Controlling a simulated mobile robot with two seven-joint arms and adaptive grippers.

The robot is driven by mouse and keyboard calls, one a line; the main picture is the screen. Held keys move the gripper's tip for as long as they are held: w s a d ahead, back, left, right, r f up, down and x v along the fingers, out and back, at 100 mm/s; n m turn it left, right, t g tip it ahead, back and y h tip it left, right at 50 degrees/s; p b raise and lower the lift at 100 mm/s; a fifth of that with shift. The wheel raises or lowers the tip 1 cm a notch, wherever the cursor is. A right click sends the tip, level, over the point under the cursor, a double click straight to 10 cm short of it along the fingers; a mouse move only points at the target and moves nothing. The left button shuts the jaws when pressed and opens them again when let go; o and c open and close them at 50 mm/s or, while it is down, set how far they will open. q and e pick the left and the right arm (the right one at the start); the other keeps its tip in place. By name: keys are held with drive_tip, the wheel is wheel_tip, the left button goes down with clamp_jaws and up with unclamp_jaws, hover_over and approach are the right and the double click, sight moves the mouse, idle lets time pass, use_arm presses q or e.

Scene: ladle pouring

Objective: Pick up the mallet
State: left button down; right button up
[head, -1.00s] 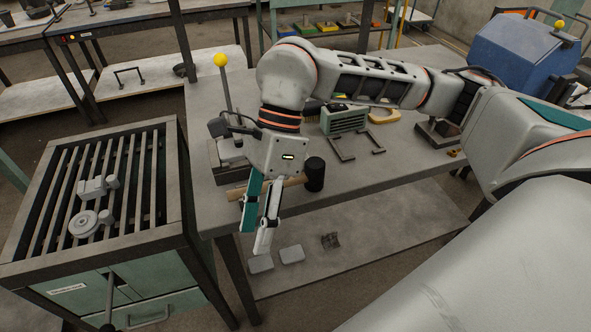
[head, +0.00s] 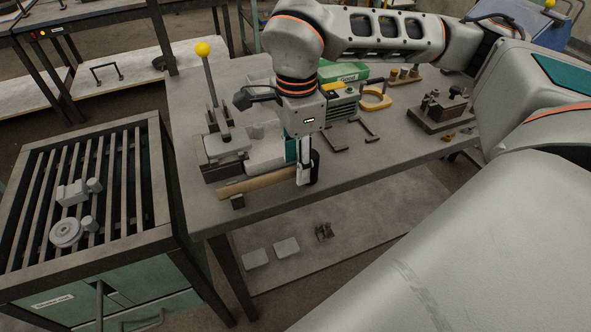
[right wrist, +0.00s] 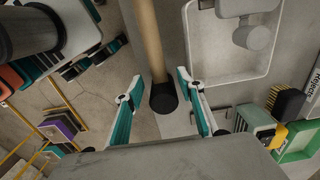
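The mallet lies near the front edge of the grey table (head: 365,165). Its wooden handle (head: 252,185) points left in the head view, and its black head (head: 314,165) is partly hidden by my right gripper (head: 304,174). In the right wrist view, the handle (right wrist: 150,40) runs up from the round black head (right wrist: 163,97). There my right gripper (right wrist: 160,78) is open, one finger on each side of the mallet near its head, with gaps showing. My left gripper is not in view.
A yellow-knobbed lever fixture (head: 203,50) stands left of the gripper. A pale tray (right wrist: 235,75) lies beside the mallet. A green box (head: 345,72) and a dark block fixture (head: 440,112) are farther back and right. A slatted bench (head: 20,255) stands at left.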

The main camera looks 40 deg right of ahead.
drive_tip(key=shift+f, duration=0.9)
clamp_jaws()
